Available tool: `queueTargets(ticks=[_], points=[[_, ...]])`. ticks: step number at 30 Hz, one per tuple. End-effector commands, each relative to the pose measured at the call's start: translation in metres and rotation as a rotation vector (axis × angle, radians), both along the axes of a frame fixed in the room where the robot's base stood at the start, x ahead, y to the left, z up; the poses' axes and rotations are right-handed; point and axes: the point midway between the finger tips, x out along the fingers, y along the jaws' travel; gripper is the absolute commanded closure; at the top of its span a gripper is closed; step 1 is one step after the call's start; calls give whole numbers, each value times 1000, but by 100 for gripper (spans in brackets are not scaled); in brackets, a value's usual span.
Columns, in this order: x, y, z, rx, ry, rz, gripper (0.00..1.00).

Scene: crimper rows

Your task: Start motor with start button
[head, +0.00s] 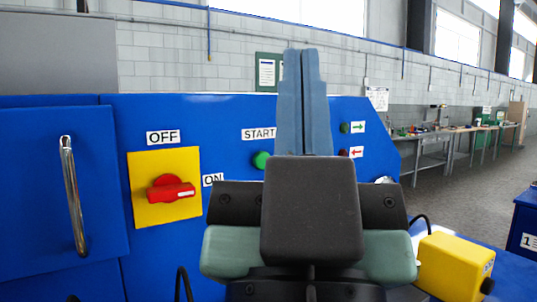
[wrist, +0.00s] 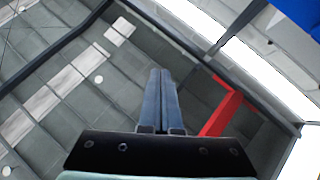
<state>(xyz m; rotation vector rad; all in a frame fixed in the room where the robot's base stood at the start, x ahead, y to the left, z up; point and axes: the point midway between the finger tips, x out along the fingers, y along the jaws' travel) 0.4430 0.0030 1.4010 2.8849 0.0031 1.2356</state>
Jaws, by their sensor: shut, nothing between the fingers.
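The green start button (head: 261,160) sits on the blue machine panel (head: 225,125) under a START label (head: 258,134). It shows just left of my gripper in the head view. My gripper (head: 300,54) points upward in front of the panel, its two blue-grey fingers together with nothing between them. In the wrist view the closed fingers (wrist: 161,72) point toward what looks like the ceiling. The panel does not show in the wrist view that I can tell. My gripper hides part of the panel right of the start button.
A red rotary switch (head: 171,192) on a yellow plate has OFF and ON labels. Right of my gripper are a small green button (head: 345,127) and a red one (head: 343,153) with arrow labels. A chrome handle (head: 73,195) juts out at left. A yellow box (head: 455,266) stands lower right.

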Motion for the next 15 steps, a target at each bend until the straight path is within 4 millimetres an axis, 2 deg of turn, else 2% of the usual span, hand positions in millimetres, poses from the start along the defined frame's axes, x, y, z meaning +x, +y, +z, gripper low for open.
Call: queueTargets(ticks=[15], points=[[5,-1,3,4,6,1,100]])
